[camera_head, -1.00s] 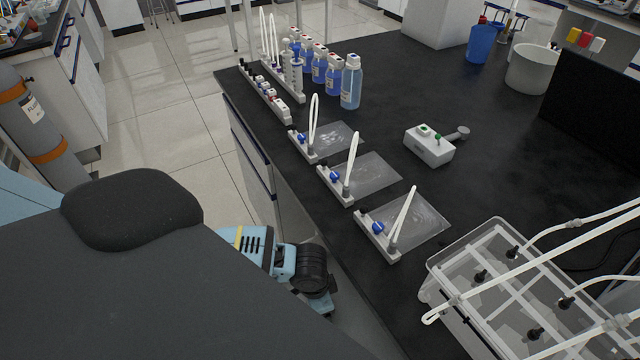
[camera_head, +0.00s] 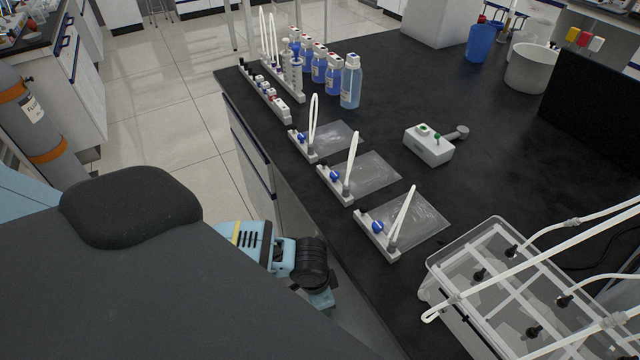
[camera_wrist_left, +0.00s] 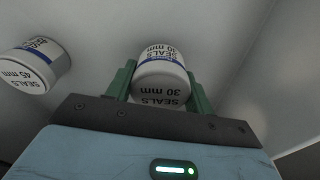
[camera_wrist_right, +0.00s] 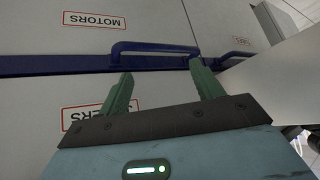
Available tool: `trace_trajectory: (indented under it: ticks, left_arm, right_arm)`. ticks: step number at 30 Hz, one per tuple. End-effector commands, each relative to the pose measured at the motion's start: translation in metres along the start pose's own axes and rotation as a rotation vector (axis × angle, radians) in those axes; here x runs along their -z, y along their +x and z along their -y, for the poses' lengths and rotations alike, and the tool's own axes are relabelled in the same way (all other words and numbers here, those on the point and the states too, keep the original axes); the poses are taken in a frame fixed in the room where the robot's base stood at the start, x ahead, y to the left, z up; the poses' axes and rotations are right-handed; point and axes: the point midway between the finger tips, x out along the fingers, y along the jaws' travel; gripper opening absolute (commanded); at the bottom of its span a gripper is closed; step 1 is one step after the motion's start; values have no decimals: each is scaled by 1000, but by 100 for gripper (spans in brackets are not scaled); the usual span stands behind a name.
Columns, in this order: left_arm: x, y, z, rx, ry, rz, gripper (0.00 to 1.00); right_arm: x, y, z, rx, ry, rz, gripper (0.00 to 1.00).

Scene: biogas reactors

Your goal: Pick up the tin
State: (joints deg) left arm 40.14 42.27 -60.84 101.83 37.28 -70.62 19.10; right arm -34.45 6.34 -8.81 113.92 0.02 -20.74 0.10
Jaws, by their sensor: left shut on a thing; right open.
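A white tin (camera_wrist_left: 160,68) with a blue band, labelled SEALS 30 mm, is between the green fingers of my left gripper (camera_wrist_left: 158,82) in the left wrist view. The fingers are shut on its sides. A second tin (camera_wrist_left: 34,66), labelled SEALS 45 mm, is apart from it at the left. Both are within pale, plain walls. My right gripper (camera_wrist_right: 160,70) is open and empty in the right wrist view, in front of labelled drawer fronts. The tins and both sets of fingers are hidden in the head view.
The right wrist view shows a blue handle (camera_wrist_right: 152,50) and a MOTORS label (camera_wrist_right: 94,20). In the head view, the black bench (camera_head: 370,110) carries several bottles, tubing bags (camera_head: 412,222), a small white device (camera_head: 428,146) and a clear tubed box (camera_head: 510,290).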

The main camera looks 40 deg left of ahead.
Motion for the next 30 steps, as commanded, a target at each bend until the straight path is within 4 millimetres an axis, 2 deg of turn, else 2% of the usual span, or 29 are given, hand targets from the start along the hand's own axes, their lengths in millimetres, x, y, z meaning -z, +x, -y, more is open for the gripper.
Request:
trace_trajectory:
  ticks: [3,4,15,21,30]
  left_arm:
    - [4,-20,1,2,1,-5,29]
    - [2,-21,-5,-2,3,-3,29]
    - [-25,-30,-94,-6,3,-1,29]
    - [-36,-35,-130,-4,1,0,29]
    - [-42,-38,-152,-1,0,-1,29]
  right_arm:
    - [6,-2,0,-1,-1,-10,66]
    - [6,-2,0,-1,-2,-11,66]
    - [8,-5,0,-1,-3,-12,66]
    - [8,-6,-1,-1,-5,-13,66]
    - [9,-6,-2,-2,-6,-14,66]
